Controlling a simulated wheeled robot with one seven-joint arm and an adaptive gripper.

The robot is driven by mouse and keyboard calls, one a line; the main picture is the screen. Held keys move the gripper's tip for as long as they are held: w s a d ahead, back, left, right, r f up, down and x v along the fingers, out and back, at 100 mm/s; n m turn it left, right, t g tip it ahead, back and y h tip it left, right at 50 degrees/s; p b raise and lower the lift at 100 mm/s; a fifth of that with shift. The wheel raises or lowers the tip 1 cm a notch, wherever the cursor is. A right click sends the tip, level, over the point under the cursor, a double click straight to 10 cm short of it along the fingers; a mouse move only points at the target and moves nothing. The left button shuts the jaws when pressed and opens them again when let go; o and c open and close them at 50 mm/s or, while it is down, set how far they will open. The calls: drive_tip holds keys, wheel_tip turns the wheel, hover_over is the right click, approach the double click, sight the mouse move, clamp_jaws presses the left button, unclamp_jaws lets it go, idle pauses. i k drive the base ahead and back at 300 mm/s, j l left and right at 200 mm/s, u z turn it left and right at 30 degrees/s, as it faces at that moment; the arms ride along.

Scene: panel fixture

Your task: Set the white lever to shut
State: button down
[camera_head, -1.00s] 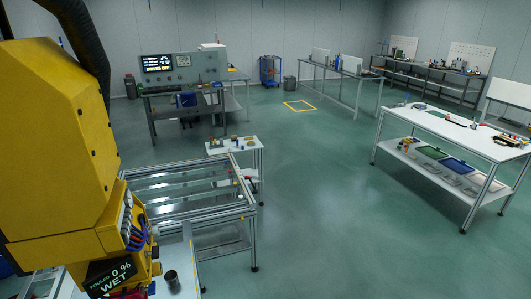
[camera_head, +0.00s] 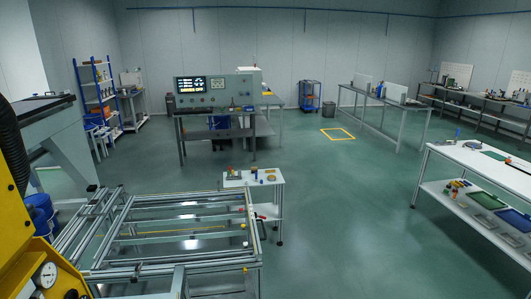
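I cannot make out a white lever in the head view. A grey control panel (camera_head: 216,90) with a lit dark screen (camera_head: 191,85) stands upright on a bench at the back, left of centre. Its small controls are too far away to tell apart. Part of a yellow machine (camera_head: 12,210) is at the left edge, with a round white gauge (camera_head: 45,275) low on it. My gripper is not in view.
A low aluminium frame (camera_head: 190,262) fills the near left, with a small white table (camera_head: 253,180) behind it. A white workbench (camera_head: 480,165) stands at the right. Blue shelves (camera_head: 97,92) stand at the back left. The green floor (camera_head: 335,215) between is clear.

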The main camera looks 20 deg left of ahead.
sight(85, 273)
drive_tip(key=i+j+u, duration=0.1)
drive_tip(key=i+u, duration=0.15)
drive_tip(key=u, duration=0.2)
drive_tip(key=i+u, duration=0.25)
drive_tip(key=u, duration=0.2)
drive_tip(key=i+l+u, duration=0.1)
drive_tip(key=i+u, duration=0.15)
drive_tip(key=u, duration=0.2)
drive_tip(key=i+l+u, duration=0.2)
drive_tip(key=u, duration=0.3)
drive_tip(key=i+l+u, duration=0.2)
drive_tip(key=u, duration=0.25)
drive_tip(key=i+l+u, duration=0.2)
drive_tip(key=u, duration=0.25)
drive_tip(key=i+l+u, duration=0.25)
drive_tip(key=u, duration=0.2)
drive_tip(key=i+l+u, duration=0.1)
drive_tip(key=l+u, duration=0.3)
drive_tip(key=i+l+u, duration=0.1)
drive_tip(key=l+u, duration=1.15)
drive_tip(key=l, duration=0.25)
drive_tip(key=i, duration=0.05)
